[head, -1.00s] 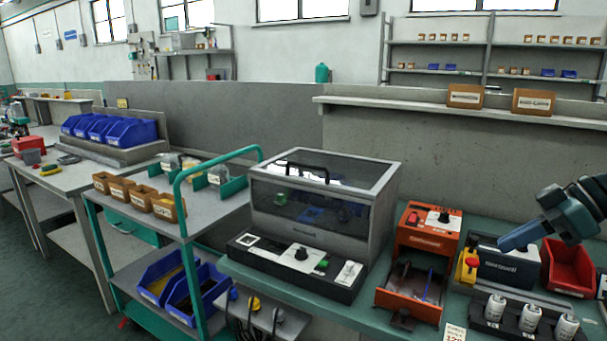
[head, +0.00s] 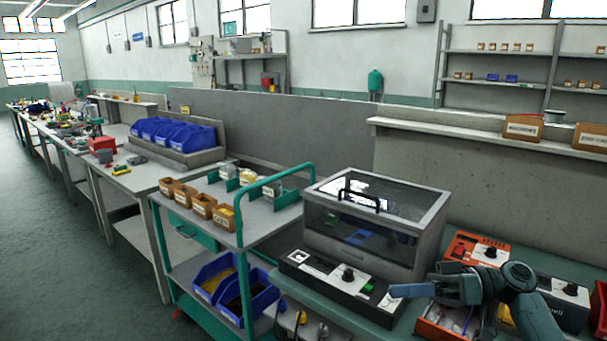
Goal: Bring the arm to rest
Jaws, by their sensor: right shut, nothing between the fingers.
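My left gripper is not in view.
The green bench carries the grey box, the orange machine and a dark unit (head: 565,300). A teal-framed cart (head: 238,222) with small brown bins stands left of it. Blue bins (head: 180,136) sit on a farther bench. The floor (head: 60,240) at left is clear.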

